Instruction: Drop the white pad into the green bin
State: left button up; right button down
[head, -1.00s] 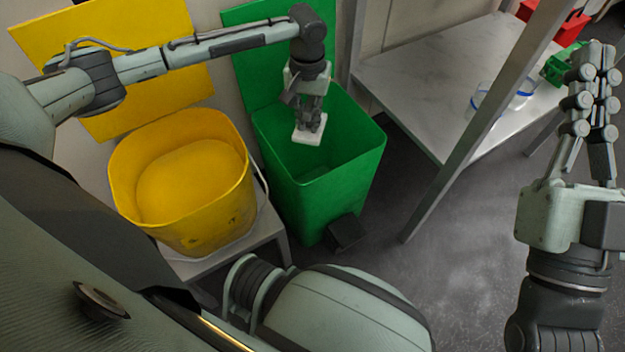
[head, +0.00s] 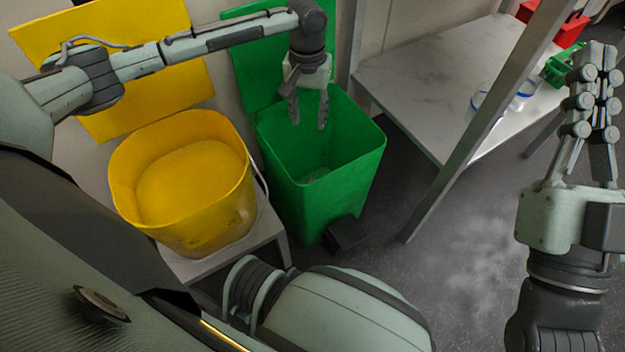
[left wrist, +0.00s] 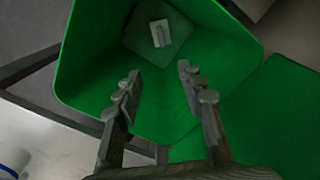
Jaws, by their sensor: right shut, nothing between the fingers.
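The green bin (head: 345,165) stands in the middle of the head view with its lid raised at the back. My left gripper (head: 308,122) is open and empty above the bin's opening. In the left wrist view its fingers (left wrist: 157,82) are spread apart. The white pad (left wrist: 160,32) lies inside the bin at the bottom, apart from the fingers. In the head view the bin's front wall and shade leave only a faint pale patch of the inside floor. My right gripper (head: 598,62) is shut and empty at the far right.
A yellow bin (head: 215,215) with a raised yellow lid stands left of the green bin on a low stand. A white table (head: 425,80) with a metal post is on the right. It holds clear containers, a red box (head: 560,25) and a green rack (head: 557,68).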

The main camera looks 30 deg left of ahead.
pick_arm(q)
notch_tip(320, 180, up, 10)
dwell(0.3)
dwell(0.4)
